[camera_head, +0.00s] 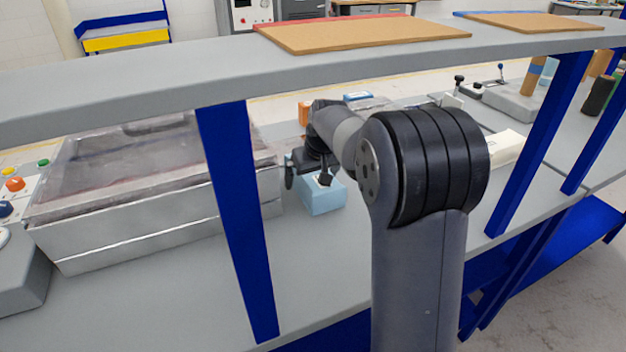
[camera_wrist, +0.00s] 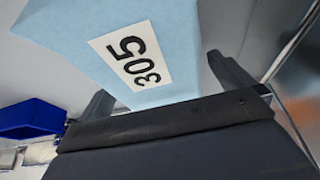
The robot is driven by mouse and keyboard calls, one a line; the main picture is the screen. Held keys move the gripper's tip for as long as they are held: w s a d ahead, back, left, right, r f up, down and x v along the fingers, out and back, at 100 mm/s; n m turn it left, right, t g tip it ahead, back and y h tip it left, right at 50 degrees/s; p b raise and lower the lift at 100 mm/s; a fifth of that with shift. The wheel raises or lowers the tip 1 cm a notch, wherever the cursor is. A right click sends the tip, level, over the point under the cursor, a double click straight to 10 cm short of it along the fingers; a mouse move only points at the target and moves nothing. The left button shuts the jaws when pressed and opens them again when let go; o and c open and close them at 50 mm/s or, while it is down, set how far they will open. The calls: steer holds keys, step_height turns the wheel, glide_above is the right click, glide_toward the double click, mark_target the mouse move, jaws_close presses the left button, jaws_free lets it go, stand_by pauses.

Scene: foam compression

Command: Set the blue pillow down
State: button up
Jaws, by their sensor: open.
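The blue pillow (camera_head: 322,201) is a light blue block at the grey worktop, just right of the large metal box. Its white label reading 305 shows in the wrist view, where the pillow (camera_wrist: 95,25) fills the upper middle. My gripper (camera_head: 320,178) is at the pillow's top in the head view, partly hidden by my own arm. In the wrist view my gripper (camera_wrist: 165,88) is open, with one finger on each side of the pillow. Whether either finger touches it, I cannot tell. The pillow's underside is hidden.
The metal box (camera_head: 150,225) with a clear lid stands close on the left. Blue posts (camera_head: 240,220) hold an upper shelf (camera_head: 120,85) above the worktop. An orange block (camera_head: 304,113) stands behind my gripper. Bare worktop (camera_head: 320,250) lies in front of the pillow.

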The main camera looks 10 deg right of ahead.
steer(key=shift+w+f, duration=0.1)
steer(key=shift+f, duration=0.15)
steer(key=shift+c, duration=0.6)
steer(key=shift+r, duration=0.1)
steer(key=c, duration=0.9)
